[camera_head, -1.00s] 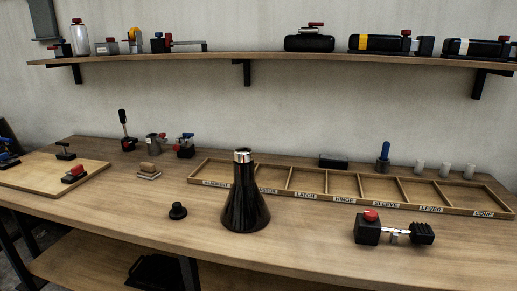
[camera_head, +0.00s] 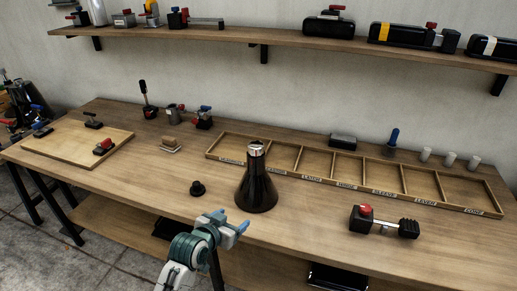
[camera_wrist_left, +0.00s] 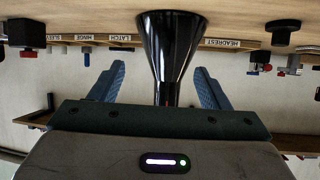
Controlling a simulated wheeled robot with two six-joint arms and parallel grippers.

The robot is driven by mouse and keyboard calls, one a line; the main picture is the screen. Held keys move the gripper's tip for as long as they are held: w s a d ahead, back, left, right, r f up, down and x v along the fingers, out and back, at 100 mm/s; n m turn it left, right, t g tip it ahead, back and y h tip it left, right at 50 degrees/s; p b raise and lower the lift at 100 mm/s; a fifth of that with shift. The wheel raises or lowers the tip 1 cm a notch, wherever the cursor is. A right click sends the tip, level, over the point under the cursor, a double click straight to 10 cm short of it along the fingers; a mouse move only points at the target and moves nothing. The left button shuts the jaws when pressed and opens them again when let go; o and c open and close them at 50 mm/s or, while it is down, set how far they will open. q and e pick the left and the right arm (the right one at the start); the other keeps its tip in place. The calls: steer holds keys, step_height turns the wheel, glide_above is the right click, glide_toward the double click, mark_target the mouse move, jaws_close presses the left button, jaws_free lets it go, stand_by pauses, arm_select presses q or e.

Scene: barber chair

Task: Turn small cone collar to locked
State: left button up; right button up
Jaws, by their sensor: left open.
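A black cone (camera_head: 257,190) with a silver collar (camera_head: 256,148) at its narrow top stands upright on the workbench, left of the middle. My left gripper (camera_head: 231,221) is at the bench's front edge, in front of the cone and a little to its left. Its blue fingers are spread and empty. In the left wrist view, which shows the scene upside down, the cone (camera_wrist_left: 171,45) appears between the open fingers (camera_wrist_left: 160,85) and beyond them. The cone's narrow end is partly hidden there by the gripper body. My right gripper is not in view.
A small black knob (camera_head: 197,188) lies left of the cone. A labelled divided wooden tray (camera_head: 340,186) runs behind it to the right. A black clamp with a red knob (camera_head: 366,217) sits at the right. A board (camera_head: 75,150) with small fixtures lies at the left.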

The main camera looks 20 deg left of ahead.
arm_select(q)
steer(key=w+r+t, duration=0.2)
steer(key=w+r, duration=0.3)
steer(key=w, duration=0.1)
steer(key=t, duration=0.3)
glide_toward(258, 146)
step_height(258, 146, down, 2)
steer(key=w+a, duration=0.1)
steer(key=w, duration=0.1)
steer(key=shift+w+r+h, duration=0.15)
steer(key=shift+w+h, duration=0.15)
steer(key=w+p, duration=0.1)
steer(key=w, duration=0.2)
steer(key=w+d, duration=0.1)
steer(key=w, duration=0.2)
steer(key=w+p, duration=0.1)
steer(key=w, duration=0.3)
steer(key=shift+d+p, duration=0.25)
steer(key=shift+p, duration=0.1)
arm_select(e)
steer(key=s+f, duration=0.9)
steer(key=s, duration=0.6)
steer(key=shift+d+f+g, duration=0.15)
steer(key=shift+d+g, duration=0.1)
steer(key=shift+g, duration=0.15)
